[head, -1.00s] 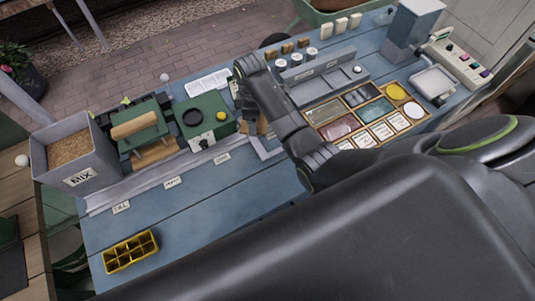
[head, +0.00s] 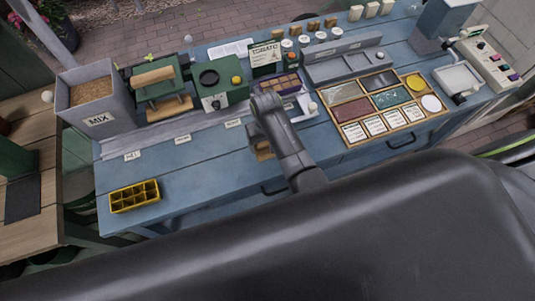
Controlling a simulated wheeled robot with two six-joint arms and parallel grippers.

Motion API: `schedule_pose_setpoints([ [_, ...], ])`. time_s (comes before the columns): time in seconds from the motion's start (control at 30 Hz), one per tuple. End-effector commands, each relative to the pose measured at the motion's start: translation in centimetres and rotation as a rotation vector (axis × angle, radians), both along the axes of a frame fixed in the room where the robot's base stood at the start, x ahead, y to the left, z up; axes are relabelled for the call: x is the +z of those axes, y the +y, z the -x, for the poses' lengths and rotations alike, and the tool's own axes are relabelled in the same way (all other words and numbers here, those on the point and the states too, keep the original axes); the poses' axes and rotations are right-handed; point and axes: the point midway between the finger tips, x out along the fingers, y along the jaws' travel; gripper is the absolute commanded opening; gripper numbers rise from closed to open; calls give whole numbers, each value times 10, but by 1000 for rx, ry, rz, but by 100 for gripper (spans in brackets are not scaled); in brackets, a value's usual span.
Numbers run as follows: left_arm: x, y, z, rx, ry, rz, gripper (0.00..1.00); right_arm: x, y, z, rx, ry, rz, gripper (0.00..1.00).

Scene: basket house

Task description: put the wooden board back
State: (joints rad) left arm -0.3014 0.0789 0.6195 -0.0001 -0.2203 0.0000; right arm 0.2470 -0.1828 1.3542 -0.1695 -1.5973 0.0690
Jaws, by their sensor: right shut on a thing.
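My right gripper (head: 266,138) reaches over the middle of the blue bench (head: 200,178), fingers pointing down. It is shut on a small tan wooden board (head: 263,149), which is mostly hidden by the gripper. I cannot tell whether the board touches the bench. The gripper is in front of a purple tray with brown cells (head: 279,86) and a small white stand (head: 304,107). My left gripper is out of view.
A grey MIX bin (head: 98,121), a green press (head: 157,86) and a green burner-like box (head: 222,91) stand at the left back. A yellow cell tray (head: 134,197) lies at the front left. A wooden sorting tray (head: 345,143) is to the right.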

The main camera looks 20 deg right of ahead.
Motion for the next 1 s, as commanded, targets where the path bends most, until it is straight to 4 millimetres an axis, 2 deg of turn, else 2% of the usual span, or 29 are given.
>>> schedule_pose_setpoints([
  [0.17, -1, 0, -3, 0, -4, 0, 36, -27, 0, 0, 3, 2, 1, 51],
  [0.2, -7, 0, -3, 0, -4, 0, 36, -34, 0, 0, 3, 0, 1, 51],
  [0.43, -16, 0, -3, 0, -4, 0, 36, -49, -1, 0, 3, 1, 1, 51],
  [0.63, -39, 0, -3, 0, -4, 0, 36, -70, 0, 0, 3, -1, 0, 51],
  [0.77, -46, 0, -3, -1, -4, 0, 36, -75, 0, 0, 3, -2, 0, 51],
  [1.0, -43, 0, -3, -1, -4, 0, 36, -73, 0, 0, 3, -1, 0, 51],
])
